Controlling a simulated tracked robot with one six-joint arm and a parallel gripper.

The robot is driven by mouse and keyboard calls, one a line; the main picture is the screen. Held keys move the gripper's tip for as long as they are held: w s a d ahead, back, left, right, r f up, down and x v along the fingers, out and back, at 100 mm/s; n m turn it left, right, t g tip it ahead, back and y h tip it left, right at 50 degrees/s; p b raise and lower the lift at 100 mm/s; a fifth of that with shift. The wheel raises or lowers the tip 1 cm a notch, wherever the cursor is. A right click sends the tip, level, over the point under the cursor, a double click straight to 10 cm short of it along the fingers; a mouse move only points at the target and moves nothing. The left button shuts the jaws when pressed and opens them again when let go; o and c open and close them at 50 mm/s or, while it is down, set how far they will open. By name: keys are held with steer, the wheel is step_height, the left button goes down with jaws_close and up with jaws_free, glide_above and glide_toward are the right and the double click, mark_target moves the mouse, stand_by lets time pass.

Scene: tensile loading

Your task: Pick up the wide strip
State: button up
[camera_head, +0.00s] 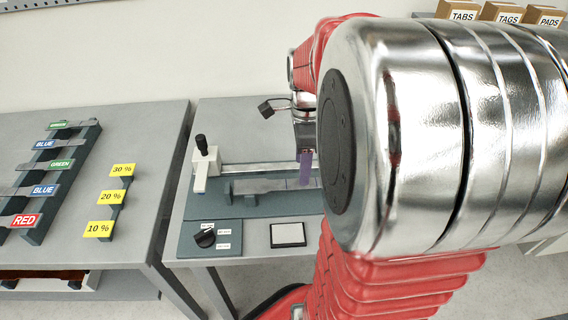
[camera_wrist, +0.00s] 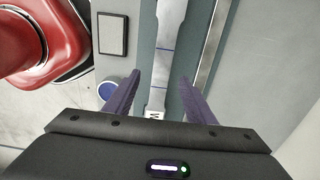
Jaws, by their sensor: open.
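A pale grey strip (camera_wrist: 166,35) with two blue cross lines lies lengthwise on a dark grey bed in the wrist view. It is broader at the top of the picture. A white label (camera_wrist: 154,115) at its near end is partly hidden by my gripper's body. I cannot read enough to confirm it is the wide strip. My gripper (camera_wrist: 160,76) is open, with one purple finger on each side of the strip and gaps showing. In the head view, a purple finger (camera_head: 306,168) stands over the testing fixture (camera_head: 248,207); my arm hides the fixture's right part.
A white clamp with a black handle (camera_head: 201,165) stands at the fixture's left end. A black knob (camera_head: 205,238) and a square pad (camera_head: 288,235) sit in front. A left table holds a rack of colour-labelled strips (camera_head: 42,190) and yellow percent signs (camera_head: 110,197).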

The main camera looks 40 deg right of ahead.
steer(key=shift+f, duration=0.1)
steer(key=shift+d+f, duration=0.2)
steer(key=shift+f, duration=2.35)
jaws_close()
